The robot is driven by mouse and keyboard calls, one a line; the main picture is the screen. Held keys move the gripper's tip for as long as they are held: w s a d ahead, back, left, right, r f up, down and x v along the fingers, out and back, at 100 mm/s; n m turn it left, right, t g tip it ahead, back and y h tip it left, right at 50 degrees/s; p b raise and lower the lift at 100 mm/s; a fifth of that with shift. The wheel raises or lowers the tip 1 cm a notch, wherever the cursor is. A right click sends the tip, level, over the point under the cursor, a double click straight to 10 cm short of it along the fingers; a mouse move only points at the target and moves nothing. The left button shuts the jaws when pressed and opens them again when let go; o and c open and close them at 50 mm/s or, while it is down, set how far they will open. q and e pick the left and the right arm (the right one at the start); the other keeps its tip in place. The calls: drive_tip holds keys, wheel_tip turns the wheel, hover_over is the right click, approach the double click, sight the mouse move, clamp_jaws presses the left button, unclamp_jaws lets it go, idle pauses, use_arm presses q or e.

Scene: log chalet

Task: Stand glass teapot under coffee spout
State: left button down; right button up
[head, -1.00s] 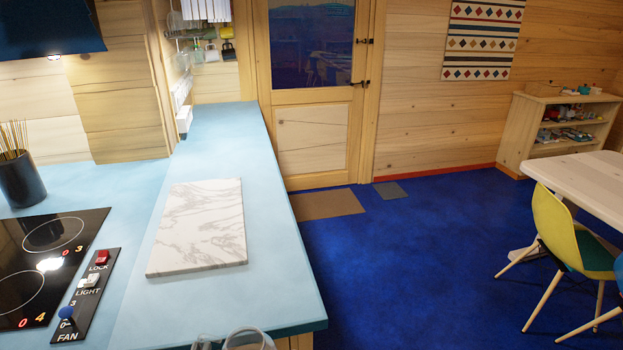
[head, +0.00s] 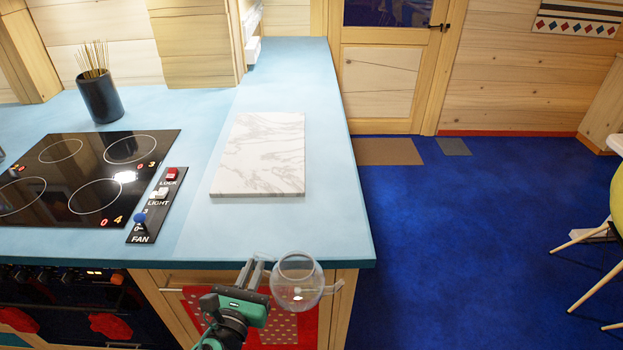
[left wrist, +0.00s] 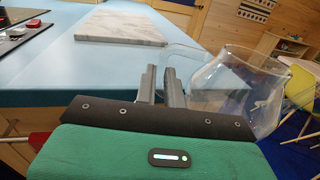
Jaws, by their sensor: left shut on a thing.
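The glass teapot (head: 297,282) is clear and round, with an open top and a spout pointing right in the head view. My left gripper (head: 258,270) is shut on its left side, seemingly at the handle. It holds the teapot in front of the counter's front edge. In the left wrist view the fingers (left wrist: 160,85) stand close together and the teapot (left wrist: 250,85) is to their right; the exact contact is hard to make out through the glass. The coffee spout is not in view. My right gripper is not in view.
A marble board (head: 262,155) lies on the blue counter (head: 200,225), beside the fan and light switch panel (head: 157,205) and the black hob (head: 90,175). A dark cup of sticks (head: 99,95) stands behind. Blue floor (head: 440,260) is open to the right.

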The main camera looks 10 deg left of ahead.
use_arm(q)
drive_tip(key=w+a+r+n+g+y+p, duration=0.1)
drive_tip(key=w+a+r+n+y+p, duration=0.1)
drive_tip(key=w+a+r, duration=0.3)
drive_tip(key=w+a+r+n+y+p, duration=0.1)
drive_tip(key=w+a+r+y, duration=0.2)
drive_tip(key=r, duration=0.4)
drive_tip(key=w+a+r+n+g+y+p, duration=0.1)
drive_tip(key=w+a+r+n+y+p, duration=0.15)
drive_tip(key=w+r, duration=0.35)
drive_tip(key=shift+m, duration=0.25)
drive_tip(key=shift+s+a+f+b, duration=0.15)
drive_tip(key=shift+f+b, duration=0.3)
drive_tip(key=shift+f, duration=2.75)
drive_tip(key=shift+s+f+b, duration=0.1)
drive_tip(key=shift+f+b, duration=0.4)
drive_tip(key=shift+f, duration=2.65)
drive_tip(key=shift+s+a+f+b, duration=0.15)
drive_tip(key=shift+f+b, duration=0.3)
drive_tip(key=shift+f, duration=2.75)
drive_tip(key=shift+f, duration=0.1)
drive_tip(key=c, duration=1.5)
unclamp_jaws()
drive_tip(key=shift+f, duration=0.1)
